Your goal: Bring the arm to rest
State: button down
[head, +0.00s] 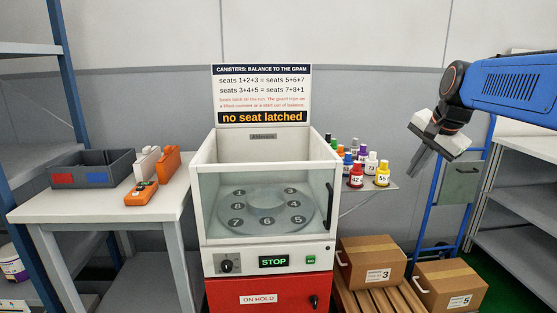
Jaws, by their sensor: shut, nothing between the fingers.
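My gripper (418,163) hangs at the right in the head view, at the end of my blue arm. Its fingers point down and to the left, and they are shut with nothing between them. It is in the air to the right of the small shelf of canisters (383,174), apart from them. The white machine (209,248) stands in the middle with its clear front guard. Its numbered seats (266,222) look empty. Its sign (262,95) reads "no seat latched" and its display (273,261) reads STOP.
A table (152,208) at left holds a grey bin (118,168), an orange device (140,193) and white and orange upright items.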

jog(key=s+a+f+n, duration=0.3)
jog(key=s+f+n, duration=0.3)
jog(key=s+f, duration=0.4)
jog(key=s+a+f+n, duration=0.4)
jog(key=s+f, duration=0.7)
jog(key=s, duration=0.7)
jog(key=shift+s+a+n+g, duration=0.15)
jog(key=shift+s+n+g, duration=0.25)
jog(key=shift+n, duration=0.6)
